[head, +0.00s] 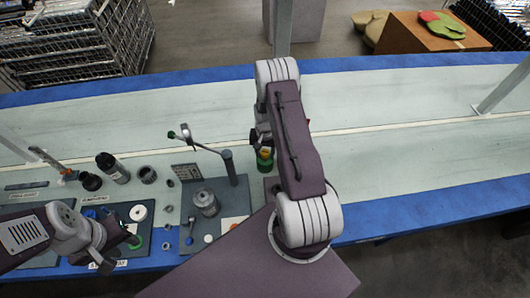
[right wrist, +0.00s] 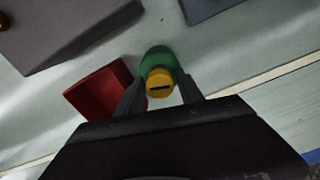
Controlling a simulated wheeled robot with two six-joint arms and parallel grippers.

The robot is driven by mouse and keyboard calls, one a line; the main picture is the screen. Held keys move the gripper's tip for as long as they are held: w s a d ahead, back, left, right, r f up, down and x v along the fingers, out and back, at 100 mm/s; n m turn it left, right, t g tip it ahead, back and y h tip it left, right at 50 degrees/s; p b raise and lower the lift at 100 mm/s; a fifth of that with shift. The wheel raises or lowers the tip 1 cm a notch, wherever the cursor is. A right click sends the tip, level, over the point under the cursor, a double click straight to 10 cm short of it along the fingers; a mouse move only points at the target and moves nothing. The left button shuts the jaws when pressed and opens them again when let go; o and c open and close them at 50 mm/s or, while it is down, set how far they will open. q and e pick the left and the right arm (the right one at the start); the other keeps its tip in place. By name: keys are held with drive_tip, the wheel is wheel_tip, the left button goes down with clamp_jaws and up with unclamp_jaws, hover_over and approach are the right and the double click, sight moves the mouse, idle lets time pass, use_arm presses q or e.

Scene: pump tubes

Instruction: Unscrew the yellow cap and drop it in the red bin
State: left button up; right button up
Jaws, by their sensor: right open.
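The yellow cap (right wrist: 159,82) sits on a green bottle (right wrist: 158,60) in the right wrist view; a dark slot marks its top. In the wrist view my right gripper (right wrist: 160,90) is open, with one finger on each side of the cap; contact cannot be told. The red bin (right wrist: 99,91) stands left of the bottle, partly behind the left finger. My left gripper (head: 120,250) is over the left work board, near a green ring; its jaws are unclear.
Dark boards (head: 178,232) with a metal cylinder (head: 205,199), a lever post (head: 229,165) and small parts fill the left of the table. A dark bottle (head: 112,167) stands behind them. The table (head: 430,150) is clear on the right. A grey block (right wrist: 65,25) shows at upper left in the wrist view.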

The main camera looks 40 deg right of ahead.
drive_tip(key=m, duration=0.7)
drive_tip(key=shift+m, duration=0.3)
clamp_jaws()
drive_tip(key=n, duration=0.3)
drive_tip(key=shift+c, duration=2)
unclamp_jaws()
drive_tip(key=shift+n, duration=0.3)
clamp_jaws()
